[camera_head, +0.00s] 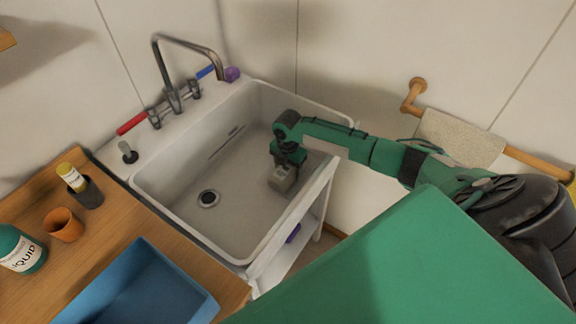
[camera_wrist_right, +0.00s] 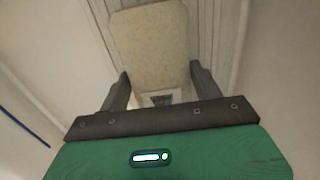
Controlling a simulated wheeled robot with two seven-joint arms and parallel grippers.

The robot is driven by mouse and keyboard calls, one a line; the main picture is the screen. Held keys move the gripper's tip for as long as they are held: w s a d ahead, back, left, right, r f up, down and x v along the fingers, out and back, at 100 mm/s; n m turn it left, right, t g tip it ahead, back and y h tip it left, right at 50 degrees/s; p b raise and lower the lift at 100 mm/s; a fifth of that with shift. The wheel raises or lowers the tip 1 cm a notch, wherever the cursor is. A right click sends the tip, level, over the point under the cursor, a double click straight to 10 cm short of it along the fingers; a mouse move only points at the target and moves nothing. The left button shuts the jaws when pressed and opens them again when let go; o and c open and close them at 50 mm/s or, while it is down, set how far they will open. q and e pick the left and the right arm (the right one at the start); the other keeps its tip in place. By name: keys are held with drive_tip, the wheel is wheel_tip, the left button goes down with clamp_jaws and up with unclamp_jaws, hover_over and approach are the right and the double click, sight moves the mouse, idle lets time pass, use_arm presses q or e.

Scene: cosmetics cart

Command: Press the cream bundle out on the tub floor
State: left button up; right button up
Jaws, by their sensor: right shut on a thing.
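The cream bundle (camera_head: 281,180) is a small, pale blocky piece inside the white tub (camera_head: 235,190), low at its right side. My right gripper (camera_head: 287,165) reaches down into the tub from the right and is shut on it. In the wrist view the bundle (camera_wrist_right: 150,45) shows as a cream, rounded rectangle between the two dark fingers (camera_wrist_right: 160,85). I cannot tell whether its underside touches the tub floor. The gripper hides part of it. My left gripper is not in view.
A round drain (camera_head: 208,198) lies left of the bundle. The faucet (camera_head: 187,55) arches over the tub's back left. A wooden counter with a blue bin (camera_head: 140,290), orange cup (camera_head: 63,224) and bottle (camera_head: 20,250) is at left. A towel (camera_head: 458,138) hangs on a rail at right.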

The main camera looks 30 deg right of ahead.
drive_tip(key=shift+p, duration=0.35)
idle(1.1)
drive_tip(key=shift+p, duration=1.45)
idle(3.8)
wheel_tip(320, 180, up, 15)
drive_tip(key=p, duration=1.3)
